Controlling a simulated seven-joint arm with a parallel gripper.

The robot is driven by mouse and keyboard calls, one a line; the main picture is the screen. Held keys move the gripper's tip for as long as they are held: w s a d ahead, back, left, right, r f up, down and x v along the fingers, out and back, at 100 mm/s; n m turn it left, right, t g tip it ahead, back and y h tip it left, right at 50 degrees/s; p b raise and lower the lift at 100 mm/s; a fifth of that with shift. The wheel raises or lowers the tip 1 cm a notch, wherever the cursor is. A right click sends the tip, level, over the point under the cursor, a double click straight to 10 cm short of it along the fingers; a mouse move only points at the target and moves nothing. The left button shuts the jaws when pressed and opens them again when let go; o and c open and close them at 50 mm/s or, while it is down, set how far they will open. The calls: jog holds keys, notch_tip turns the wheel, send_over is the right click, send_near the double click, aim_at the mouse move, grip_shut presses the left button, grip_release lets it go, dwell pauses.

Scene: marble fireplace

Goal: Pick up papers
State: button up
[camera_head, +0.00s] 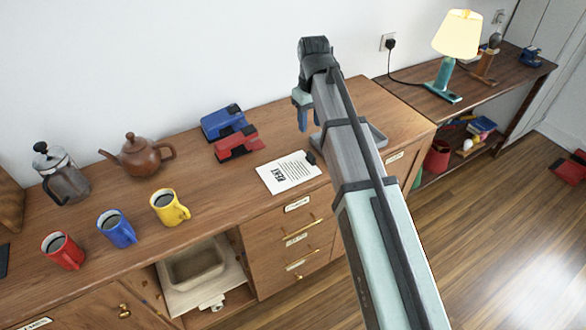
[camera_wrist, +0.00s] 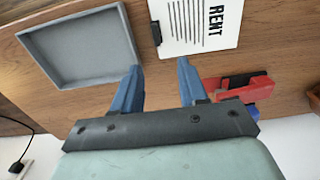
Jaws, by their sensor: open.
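The papers (camera_head: 288,174) are a white sheet marked RENT with a black clip at one edge. They lie flat on the wooden cabinet top, near its front edge. They also show at the top of the wrist view (camera_wrist: 222,14), cut off by the frame. My gripper (camera_head: 302,126) is above the cabinet top, behind the papers and slightly right of them. In the wrist view my gripper (camera_wrist: 159,68) has its two blue fingers apart, with nothing between them. It is not touching the papers.
A grey tray (camera_wrist: 126,30) lies beside the papers, mostly hidden by my arm in the head view. Red (camera_head: 238,146) and blue (camera_head: 224,123) staplers or punches stand behind left. A teapot (camera_head: 140,158), French press (camera_head: 62,175) and mugs (camera_head: 168,208) stand left. A lamp (camera_head: 457,36) is right.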

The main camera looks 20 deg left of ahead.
send_over(311, 154)
jog(key=f, duration=0.7)
jog(key=shift+s+a+f, duration=0.1)
jog(key=shift+a+f, duration=0.15)
jog(key=shift+a, duration=0.05)
jog(key=shift+d+f, duration=0.2)
jog(key=shift+f, duration=1.1)
jog(key=shift+d+f, duration=0.15)
jog(key=shift+f, duration=1.15)
grip_shut()
